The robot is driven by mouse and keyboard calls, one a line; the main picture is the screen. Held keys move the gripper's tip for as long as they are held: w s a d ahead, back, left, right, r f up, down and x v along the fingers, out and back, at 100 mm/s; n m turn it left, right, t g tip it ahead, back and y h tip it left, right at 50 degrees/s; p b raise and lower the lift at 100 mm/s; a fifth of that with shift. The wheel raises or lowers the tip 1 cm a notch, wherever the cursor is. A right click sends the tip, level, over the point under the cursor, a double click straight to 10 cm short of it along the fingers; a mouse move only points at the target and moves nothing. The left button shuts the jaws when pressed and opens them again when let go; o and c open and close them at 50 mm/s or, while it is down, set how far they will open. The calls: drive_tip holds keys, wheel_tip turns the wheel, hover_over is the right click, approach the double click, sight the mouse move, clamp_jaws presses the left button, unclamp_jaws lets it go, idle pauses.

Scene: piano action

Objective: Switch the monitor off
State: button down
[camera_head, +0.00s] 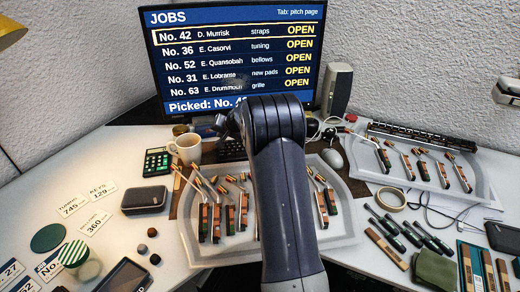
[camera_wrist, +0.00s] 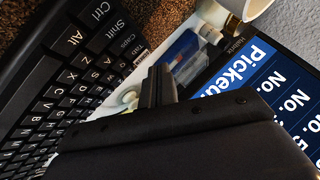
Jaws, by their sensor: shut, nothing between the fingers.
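The monitor (camera_head: 215,62) stands at the back of the desk with its screen lit, showing a JOBS list and a "Picked" line. Part of its lit screen and its dark lower bezel with a "Helmrix" label show at the right in the wrist view (camera_wrist: 268,80). My gripper (camera_wrist: 158,72) is shut and empty, between the keyboard and the monitor's lower edge. In the head view my arm hides most of the gripper and the screen's lower right. I cannot make out a power button.
A dark keyboard (camera_wrist: 75,85) lies left of my gripper in the wrist view. A mug (camera_head: 187,148) stands below the monitor's left corner, a speaker (camera_head: 337,88) and a mouse (camera_head: 332,158) to its right. Trays (camera_head: 345,222) of piano parts flank my arm.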

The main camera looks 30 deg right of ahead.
drive_tip(key=shift+f, duration=0.2)
drive_tip(key=shift+f+b, duration=0.25)
drive_tip(key=shift+b, duration=0.35)
drive_tip(key=shift+f+b, duration=0.45)
idle(0.5)
drive_tip(key=shift+r, duration=0.1)
drive_tip(key=shift+r+p, duration=0.55)
drive_tip(key=shift+r, duration=0.25)
wheel_tip(320, 180, up, 6)
drive_tip(key=p, duration=0.4)
drive_tip(key=shift+d, duration=0.15)
idle(0.5)
